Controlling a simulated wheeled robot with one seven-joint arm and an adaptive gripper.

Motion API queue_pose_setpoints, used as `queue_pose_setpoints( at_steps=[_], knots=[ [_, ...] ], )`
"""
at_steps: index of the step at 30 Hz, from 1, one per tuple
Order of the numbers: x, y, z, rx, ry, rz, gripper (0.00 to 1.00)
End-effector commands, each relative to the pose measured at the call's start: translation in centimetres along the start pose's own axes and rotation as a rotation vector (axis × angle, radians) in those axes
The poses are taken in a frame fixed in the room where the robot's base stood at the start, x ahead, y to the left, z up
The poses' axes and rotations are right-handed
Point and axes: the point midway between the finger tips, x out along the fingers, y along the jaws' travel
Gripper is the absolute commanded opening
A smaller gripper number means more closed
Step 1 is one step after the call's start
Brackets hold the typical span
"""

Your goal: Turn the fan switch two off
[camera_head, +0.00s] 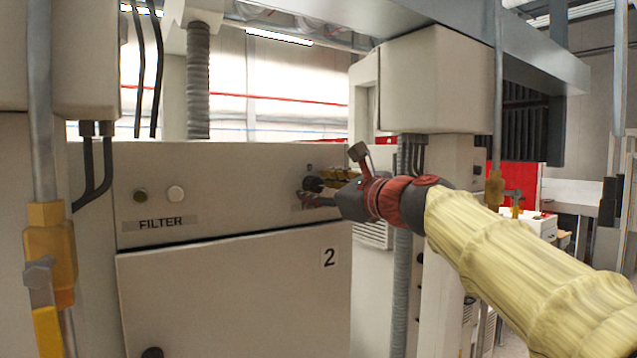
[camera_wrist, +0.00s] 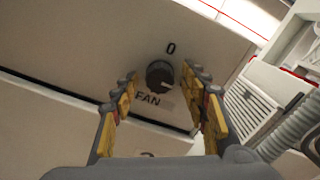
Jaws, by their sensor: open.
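The fan switch is a black round knob (camera_wrist: 160,75) on a beige panel in the wrist view. A "0" is printed above it and the label "FAN" below it. The knob's light pointer mark points toward the right of the picture, not at the "0". My gripper (camera_wrist: 162,88) is open, with one finger on each side of the knob in that view; I cannot tell whether they touch it. In the head view my gripper (camera_head: 321,184) is at the panel's right part and partly hides the knob and its label.
A cabinet door (camera_head: 235,290) marked "2" is below the panel. A dark button and a white button (camera_head: 176,193) sit above the "FILTER" label (camera_head: 160,223) on the left. A grey corrugated hose (camera_wrist: 290,130) and a vented box (camera_wrist: 252,100) are right of the panel.

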Motion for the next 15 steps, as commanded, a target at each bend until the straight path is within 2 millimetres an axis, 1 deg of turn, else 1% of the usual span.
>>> queue_pose_setpoints(
  at_steps=[3, 10, 15],
  knots=[
    [0.38, 0.00, 0.02, 0.000, 0.000, 0.000, 0.45],
    [0.40, 0.00, -0.04, -0.001, 0.000, -0.001, 0.44],
    [0.39, 0.00, -0.03, -0.001, 0.000, -0.001, 0.34]
  ],
)
